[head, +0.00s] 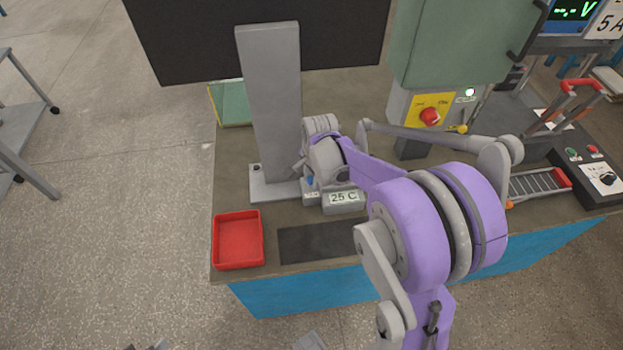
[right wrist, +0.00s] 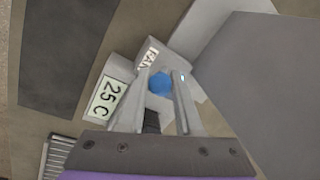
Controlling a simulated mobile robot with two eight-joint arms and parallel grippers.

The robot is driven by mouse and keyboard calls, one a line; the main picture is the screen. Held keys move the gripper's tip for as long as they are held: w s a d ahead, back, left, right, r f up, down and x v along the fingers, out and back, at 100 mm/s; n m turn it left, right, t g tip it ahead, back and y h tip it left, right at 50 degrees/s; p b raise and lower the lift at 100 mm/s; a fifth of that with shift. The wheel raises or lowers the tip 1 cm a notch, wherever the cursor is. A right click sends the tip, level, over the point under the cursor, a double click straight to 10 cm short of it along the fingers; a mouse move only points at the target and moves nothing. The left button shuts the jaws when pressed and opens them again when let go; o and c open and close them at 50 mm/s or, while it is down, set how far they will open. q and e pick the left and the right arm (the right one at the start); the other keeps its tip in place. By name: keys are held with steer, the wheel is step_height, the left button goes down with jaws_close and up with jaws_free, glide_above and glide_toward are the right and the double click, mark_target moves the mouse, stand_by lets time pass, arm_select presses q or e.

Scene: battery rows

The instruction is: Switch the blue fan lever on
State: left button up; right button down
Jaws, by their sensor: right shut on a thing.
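The blue fan lever (right wrist: 160,83) shows as a round blue knob between the two fingers of my right gripper in the right wrist view. A FAN label (right wrist: 149,55) is on the grey box beside it. My right gripper (right wrist: 165,76) is shut on the lever. In the head view a small bit of the blue lever (head: 309,181) shows under my right gripper (head: 308,172), which comes down to the grey box in front of the post. The lever's base is mostly hidden. I do not see my left gripper.
A 25 C display (head: 343,198) is right of the lever. A tall grey post (head: 270,100) stands close behind. A red tray (head: 238,240) lies front left on the bench. A green cabinet with a red switch (head: 430,117) stands at the back right.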

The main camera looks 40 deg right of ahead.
steer(key=shift+s+a+f+t+h+b, duration=0.15)
steer(key=shift+s+t+h+b, duration=0.15)
steer(key=shift+t, duration=0.25)
steer(key=shift+s+a+f+t+h+b, duration=0.1)
steer(key=shift+s+a+t+h+b, duration=0.15)
steer(key=shift+t, duration=0.3)
steer(key=shift+d, duration=0.1)
steer(key=c, duration=0.6)
jaws_free()
steer(key=p+v, duration=0.2)
steer(key=v, duration=0.8)
steer(key=shift+s+r, duration=0.15)
steer(key=shift+r, duration=0.25)
